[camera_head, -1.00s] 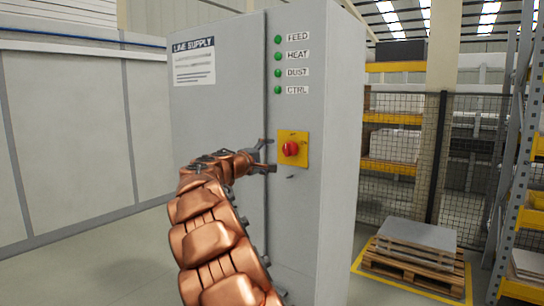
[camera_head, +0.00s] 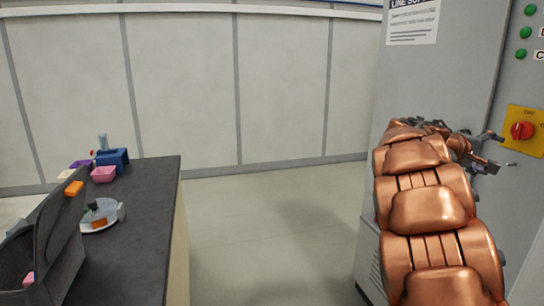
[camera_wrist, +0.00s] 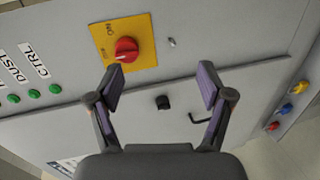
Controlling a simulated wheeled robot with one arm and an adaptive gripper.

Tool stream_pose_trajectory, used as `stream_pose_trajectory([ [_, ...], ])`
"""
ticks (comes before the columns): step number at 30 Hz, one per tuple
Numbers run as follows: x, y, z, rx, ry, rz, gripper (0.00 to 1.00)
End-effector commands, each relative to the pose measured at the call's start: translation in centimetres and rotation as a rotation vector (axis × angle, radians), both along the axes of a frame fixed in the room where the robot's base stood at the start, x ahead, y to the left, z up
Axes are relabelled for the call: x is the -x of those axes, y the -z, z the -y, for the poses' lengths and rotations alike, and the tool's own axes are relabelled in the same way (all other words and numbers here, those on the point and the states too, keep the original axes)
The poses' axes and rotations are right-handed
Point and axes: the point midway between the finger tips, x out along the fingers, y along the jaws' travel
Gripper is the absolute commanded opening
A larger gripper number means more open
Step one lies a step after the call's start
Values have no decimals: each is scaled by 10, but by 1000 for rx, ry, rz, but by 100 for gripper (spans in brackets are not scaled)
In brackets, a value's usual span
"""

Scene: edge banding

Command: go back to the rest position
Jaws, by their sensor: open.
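My gripper (camera_head: 486,150) is at the right of the head view, at the end of my copper-coloured arm, in front of the grey cabinet (camera_head: 458,85). In the wrist view my gripper (camera_wrist: 160,85) is open, its two fingers wide apart with nothing between them. The red rotary switch (camera_wrist: 126,49) on its yellow plate (camera_wrist: 144,33) lies just beyond the left fingertip, clear of the space between the fingers. The switch (camera_head: 522,130) also shows at the right edge of the head view. I cannot tell how far the fingertips are from the cabinet face.
Open floor (camera_head: 260,235) lies between bench and cabinet. A black knob (camera_wrist: 162,102) and a hooked handle (camera_wrist: 199,119) are on the cabinet.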

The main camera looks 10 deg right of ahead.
Motion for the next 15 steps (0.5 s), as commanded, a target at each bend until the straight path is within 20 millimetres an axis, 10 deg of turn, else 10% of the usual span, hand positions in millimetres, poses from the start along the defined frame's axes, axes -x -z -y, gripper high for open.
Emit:
stream_pose_trajectory([
  [15,96,130,-187,-572,51,98,79],
])
